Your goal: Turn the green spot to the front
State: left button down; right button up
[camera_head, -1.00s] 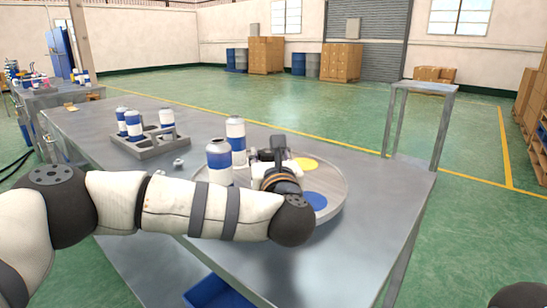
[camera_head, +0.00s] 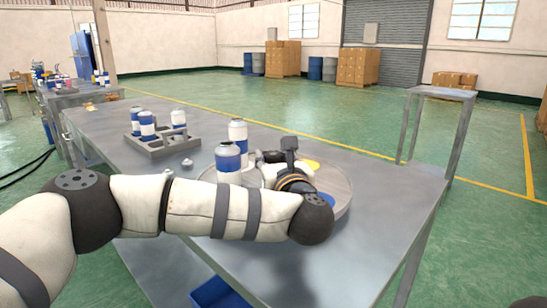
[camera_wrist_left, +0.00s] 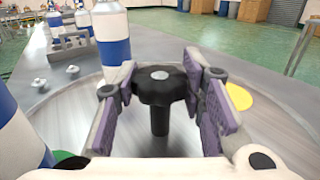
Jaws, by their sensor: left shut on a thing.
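The round grey turntable (camera_head: 343,208) stands on the metal table. In the wrist view its rim (camera_wrist_left: 52,95) and a black knob (camera_wrist_left: 158,85) on a post show. My left gripper (camera_head: 277,158) is over the turntable; the wrist view shows its purple-padded fingers (camera_wrist_left: 160,92) shut on the knob from both sides. A small part of the green spot (camera_wrist_left: 73,163) shows at the lower left of the wrist view. The yellow spot (camera_wrist_left: 238,96) lies to the right of the knob. The blue spot (camera_head: 326,200) is partly behind my left wrist. My right gripper is out of view.
Two blue-and-white cans, one nearer (camera_head: 228,163) and one farther (camera_head: 238,133), stand at the turntable's left side. A grey rack (camera_head: 160,148) with several cans is farther left, with a small metal part (camera_head: 187,163) nearby. The table's right end is clear.

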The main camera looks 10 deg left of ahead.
pick_arm(q)
jog(key=c, duration=1)
grip_release()
jog(key=v, duration=1.1)
jog(key=shift+d+r, duration=0.1)
jog(key=shift+d, duration=0.4)
jog(key=shift+s+a, duration=0.3)
jog(key=shift+s, duration=0.15)
